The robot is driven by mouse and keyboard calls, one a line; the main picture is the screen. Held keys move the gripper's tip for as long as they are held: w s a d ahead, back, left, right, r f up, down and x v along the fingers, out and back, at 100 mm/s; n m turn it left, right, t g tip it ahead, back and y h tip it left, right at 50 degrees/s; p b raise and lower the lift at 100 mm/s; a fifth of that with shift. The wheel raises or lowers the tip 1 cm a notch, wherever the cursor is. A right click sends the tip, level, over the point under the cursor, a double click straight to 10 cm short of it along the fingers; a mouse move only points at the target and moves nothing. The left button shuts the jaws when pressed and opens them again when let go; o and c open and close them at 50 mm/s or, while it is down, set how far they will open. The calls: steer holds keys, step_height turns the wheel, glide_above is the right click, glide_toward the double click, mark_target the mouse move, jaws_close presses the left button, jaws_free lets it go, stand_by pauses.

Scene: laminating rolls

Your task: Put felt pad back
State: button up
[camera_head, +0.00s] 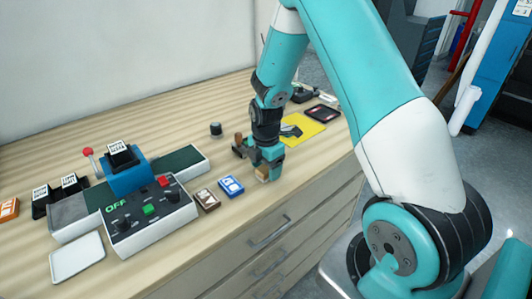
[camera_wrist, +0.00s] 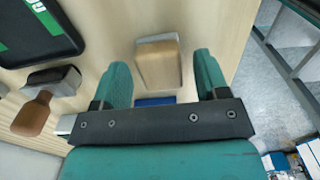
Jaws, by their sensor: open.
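A tan block with a pale grey strip along its far end, which may be the felt pad (camera_wrist: 158,66), lies on the wooden bench. In the head view the block (camera_head: 262,174) is partly hidden by my gripper, near the bench's front edge. My gripper (camera_wrist: 162,64) is open, with one finger on each side of the block. A gap shows between the block and each finger in the wrist view. In the head view my gripper (camera_head: 263,166) is low over the bench.
A brown-handled tool (camera_wrist: 36,112) lies left of my gripper in the wrist view. A black tray with green (camera_wrist: 38,35) is beyond it. A blue card (camera_head: 230,187) and a brown card (camera_head: 206,200) lie near a control box (camera_head: 146,215). A yellow sheet (camera_head: 312,128) lies at the right.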

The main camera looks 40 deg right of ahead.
mark_target(266, 168)
step_height(266, 168, up, 11)
steer(key=b, duration=0.2)
steer(key=s+a+r+m+y, duration=0.1)
steer(key=s+a+r+m, duration=0.3)
steer(key=a, duration=0.3)
steer(key=s+a+r+m+y, duration=0.1)
steer(key=s+a+r+m, duration=0.1)
steer(key=s+a+r, duration=0.45)
steer(key=s+a+m+y, duration=0.2)
steer(key=s+a+m, duration=0.3)
steer(key=s+a, duration=0.4)
steer(key=s, duration=0.2)
steer(key=shift+s+r, duration=0.3)
steer(key=shift+s, duration=0.1)
